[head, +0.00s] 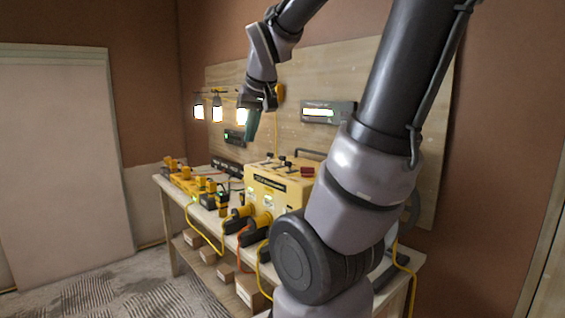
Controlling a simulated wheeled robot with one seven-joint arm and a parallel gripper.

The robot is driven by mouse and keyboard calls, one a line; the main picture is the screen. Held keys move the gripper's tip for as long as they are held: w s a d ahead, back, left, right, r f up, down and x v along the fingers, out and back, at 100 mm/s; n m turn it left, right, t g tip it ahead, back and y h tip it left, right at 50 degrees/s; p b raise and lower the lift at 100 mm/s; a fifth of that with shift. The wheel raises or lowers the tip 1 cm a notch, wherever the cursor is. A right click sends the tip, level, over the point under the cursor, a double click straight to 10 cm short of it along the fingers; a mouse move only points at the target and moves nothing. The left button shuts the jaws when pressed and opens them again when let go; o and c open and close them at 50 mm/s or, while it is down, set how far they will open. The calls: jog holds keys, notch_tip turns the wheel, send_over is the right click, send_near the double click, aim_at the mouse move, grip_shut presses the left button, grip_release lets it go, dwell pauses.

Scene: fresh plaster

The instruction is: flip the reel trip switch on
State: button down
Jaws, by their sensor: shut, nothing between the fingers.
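My gripper (252,124) is high above the workbench, left of the middle of the view, pointing down with its dark fingers shut and empty. It is apart from everything on the bench. Below and to its right stands a yellow box (262,192) with small black knobs or levers and a red part (307,172) on top. I cannot tell which part, if any, is the reel trip switch, or its position. A dark rounded thing (412,208), perhaps part of a reel, shows at the right behind my arm, mostly hidden.
The wooden workbench (160,183) carries yellow chargers or tools (186,180) and plugs with trailing yellow and orange cables. A board (350,75) behind holds lit lamps (217,108) and a display panel (328,112). Boxes (250,293) lie on the lower shelf. Floor at left is open.

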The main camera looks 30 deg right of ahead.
aim_at(289, 167)
jog(key=w+d+f+n+g+h, duration=0.1)
jog(key=w+d+f+n+h, duration=0.2)
jog(key=w+d, duration=1)
notch_tip(289, 167, down, 3)
jog(key=shift+w+d+f+n+h, duration=0.15)
jog(key=shift+w+d+n+h, duration=0.2)
jog(key=shift+h, duration=0.25)
jog(key=x, duration=0.3)
jog(key=d+x, duration=0.1)
jog(key=x, duration=0.3)
jog(key=d+x, duration=0.1)
jog(key=x, duration=0.3)
jog(key=shift+s+r, duration=0.25)
jog(key=shift+r, duration=0.15)
jog(key=shift+w+d, duration=0.2)
jog(key=shift+d, duration=0.6)
